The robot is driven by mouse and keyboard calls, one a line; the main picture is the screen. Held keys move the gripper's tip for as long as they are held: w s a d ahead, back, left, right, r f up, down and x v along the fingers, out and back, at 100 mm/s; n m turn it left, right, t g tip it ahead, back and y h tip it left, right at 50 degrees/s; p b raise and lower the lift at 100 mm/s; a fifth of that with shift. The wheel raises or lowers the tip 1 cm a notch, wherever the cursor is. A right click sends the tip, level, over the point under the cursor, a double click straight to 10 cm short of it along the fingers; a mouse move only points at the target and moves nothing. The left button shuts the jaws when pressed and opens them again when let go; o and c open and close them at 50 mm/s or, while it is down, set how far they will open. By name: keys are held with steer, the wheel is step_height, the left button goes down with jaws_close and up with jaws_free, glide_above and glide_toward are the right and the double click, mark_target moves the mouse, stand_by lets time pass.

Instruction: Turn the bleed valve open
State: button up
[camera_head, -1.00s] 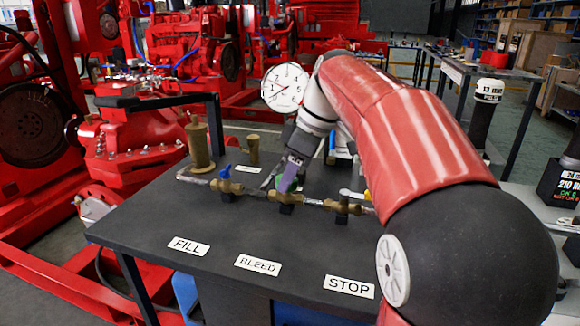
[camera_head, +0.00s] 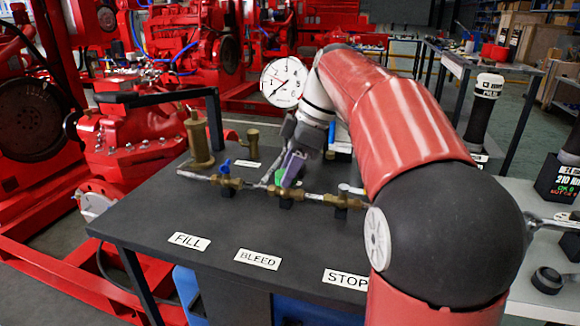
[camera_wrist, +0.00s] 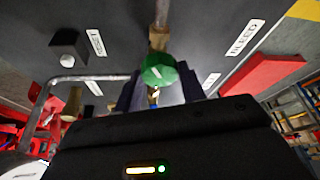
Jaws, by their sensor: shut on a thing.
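The bleed valve is the middle brass valve on the pipe across the dark table, behind the BLEED label (camera_head: 257,259). Its green handle (camera_head: 280,176) shows beside my gripper in the head view. In the wrist view the green handle (camera_wrist: 158,70) sits at the centre, at the fingertips. My gripper (camera_head: 290,170) comes down from behind, tilted, and is shut on the green handle. One finger shows on each side of the handle in the wrist view (camera_wrist: 160,92). The finger contact is partly hidden, and I cannot tell the handle's exact angle.
A blue-handled valve (camera_head: 226,170) is to the left and a pale-levered valve (camera_head: 342,202) to the right on the same pipe. A brass cylinder (camera_head: 199,140) stands back left. A round gauge (camera_head: 284,82) rises behind my gripper. The table front (camera_head: 215,222) is clear.

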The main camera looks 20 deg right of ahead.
steer(key=o, duration=1)
steer(key=v, duration=0.7)
steer(key=shift+d+r, duration=0.15)
steer(key=shift+r, duration=0.2)
steer(key=shift+s, duration=0.1)
